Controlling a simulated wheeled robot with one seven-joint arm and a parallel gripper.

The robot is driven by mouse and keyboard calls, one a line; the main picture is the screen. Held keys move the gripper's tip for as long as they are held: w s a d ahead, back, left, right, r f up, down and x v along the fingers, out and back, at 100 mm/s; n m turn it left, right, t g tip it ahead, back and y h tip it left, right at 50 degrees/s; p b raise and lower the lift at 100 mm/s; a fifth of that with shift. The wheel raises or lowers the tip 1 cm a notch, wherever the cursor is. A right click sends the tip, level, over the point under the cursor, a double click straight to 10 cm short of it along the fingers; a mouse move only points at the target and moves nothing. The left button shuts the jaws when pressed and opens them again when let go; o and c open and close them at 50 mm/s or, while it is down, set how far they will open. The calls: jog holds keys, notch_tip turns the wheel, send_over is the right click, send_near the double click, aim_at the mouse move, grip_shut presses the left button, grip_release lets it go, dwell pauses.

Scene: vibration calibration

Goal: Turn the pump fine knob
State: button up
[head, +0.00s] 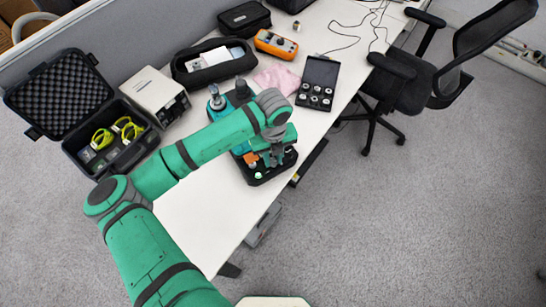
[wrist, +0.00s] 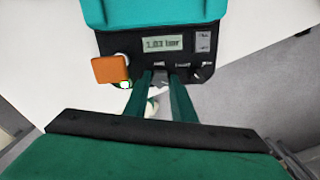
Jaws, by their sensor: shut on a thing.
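The pump is a teal and black unit on the white table, with its black base (head: 284,168) showing below my arm in the head view. In the wrist view, its teal body (wrist: 150,14) is at the top, above a black panel with a lit display (wrist: 163,43) that appears to read 1.03 bar. An orange block-shaped part (wrist: 110,69) is at the panel's left; it also shows in the head view (head: 250,158). My gripper (wrist: 162,76) points at the panel's lower edge, its fingers shut on the fine knob, which they mostly hide.
A beige box (head: 155,92) and an open black case (head: 115,150) stand left. An orange meter (head: 276,44), a black pouch (head: 215,67) and a box of small fittings (head: 318,84) lie behind. The table's near end is clear. A chair (head: 415,85) stands right.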

jog(key=o, duration=1.1)
jog(key=shift+c, duration=0.2)
